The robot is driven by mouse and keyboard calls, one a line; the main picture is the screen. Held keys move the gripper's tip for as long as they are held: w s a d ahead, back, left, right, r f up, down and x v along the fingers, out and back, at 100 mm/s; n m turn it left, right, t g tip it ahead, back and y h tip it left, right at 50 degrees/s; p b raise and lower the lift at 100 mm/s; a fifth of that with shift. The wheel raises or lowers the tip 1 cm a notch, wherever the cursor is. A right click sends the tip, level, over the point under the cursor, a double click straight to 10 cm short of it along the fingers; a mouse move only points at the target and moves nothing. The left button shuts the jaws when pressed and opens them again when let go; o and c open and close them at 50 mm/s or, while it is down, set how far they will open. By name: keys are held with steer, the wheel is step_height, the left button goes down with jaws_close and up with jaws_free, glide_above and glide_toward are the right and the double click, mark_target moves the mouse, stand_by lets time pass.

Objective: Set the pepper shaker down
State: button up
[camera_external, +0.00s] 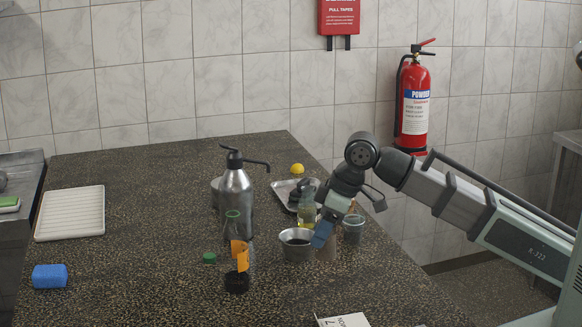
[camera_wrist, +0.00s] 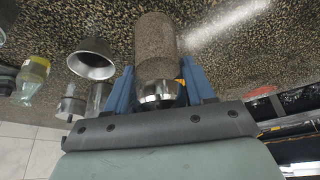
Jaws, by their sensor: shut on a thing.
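The pepper shaker (camera_wrist: 155,42) is a speckled brown-grey cylinder with a shiny silver cap. In the wrist view it stands between the blue fingers of my gripper (camera_wrist: 158,85), which are shut on it near the cap. In the camera_external view my gripper (camera_external: 322,236) is low over the dark speckled counter (camera_external: 150,215), and the brownish shaker (camera_external: 328,252) shows partly behind a blue finger. Its body points down at the counter. I cannot tell whether its base touches the surface.
A metal bowl (camera_external: 297,248) stands just left of the shaker. A clear cup (camera_external: 354,230) and an oil bottle (camera_external: 306,210) are close behind. A steel pump bottle (camera_external: 235,190) and an orange-labelled bottle (camera_external: 240,255) stand further left. The counter in front is mostly clear.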

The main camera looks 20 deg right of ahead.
steer(key=shift+w+a+m, duration=0.5)
steer(key=shift+a+m, duration=0.2)
steer(key=shift+a, duration=2.7)
steer(key=shift+t, duration=0.3)
steer(key=shift+f, duration=4.4)
steer(key=o, duration=1.2)
steer(key=shift+f, duration=0.1)
steer(key=v, duration=1.2)
steer(key=shift+a+r, duration=0.15)
steer(key=shift+r, duration=0.05)
